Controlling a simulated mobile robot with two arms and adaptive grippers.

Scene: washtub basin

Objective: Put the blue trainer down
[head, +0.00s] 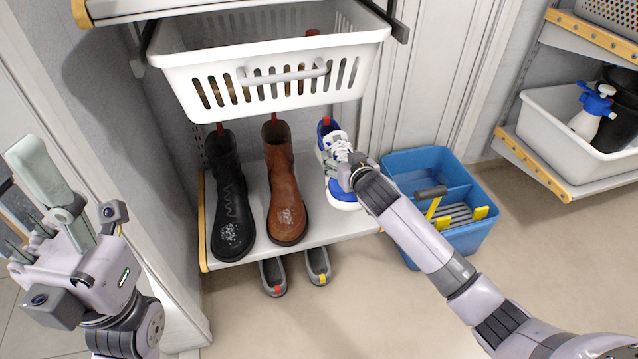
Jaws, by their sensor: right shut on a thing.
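The blue trainer (342,194) has white laces and trim and a red heel tab. It is toe-forward over the right end of the grey shelf (330,226), right of a brown boot (284,190). My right gripper (345,172) is shut on the trainer's upper and hides part of its side. I cannot tell whether the sole touches the shelf. My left gripper (35,215) is at the far left, away from the shelf, with its fingers apart and empty.
A black boot (229,200) stands left of the brown one. A white basket (265,75) overhangs the shelf. Grey slippers (295,272) lie below it. A blue bucket (425,170) is close on the right. A white tub (570,125) is further right.

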